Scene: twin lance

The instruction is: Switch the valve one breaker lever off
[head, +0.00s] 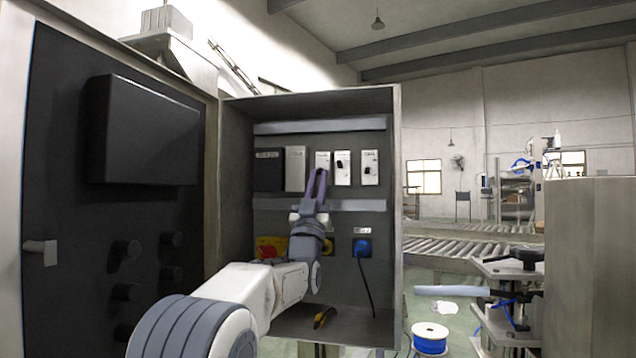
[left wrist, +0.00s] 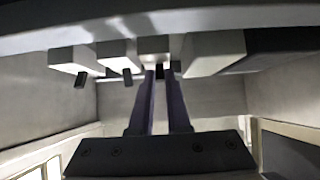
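A row of breakers is in the open cabinet. Two white breakers, one in the middle (head: 343,168) and one at the right (head: 370,167), show black levers. A third white breaker (head: 322,160) is left of them, its lower part hidden by my left gripper (head: 318,174). In the left wrist view, my left gripper (left wrist: 160,73) has its fingertips at that third breaker (left wrist: 156,48), with a narrow gap between them. A dark bit shows at the tips; whether they hold its lever is unclear. Labels are too small to read. My right gripper is out of view.
A plain grey module (head: 295,168) and a black module (head: 268,170) sit left of the breakers. The cabinet's side wall (head: 397,220) bounds the right.

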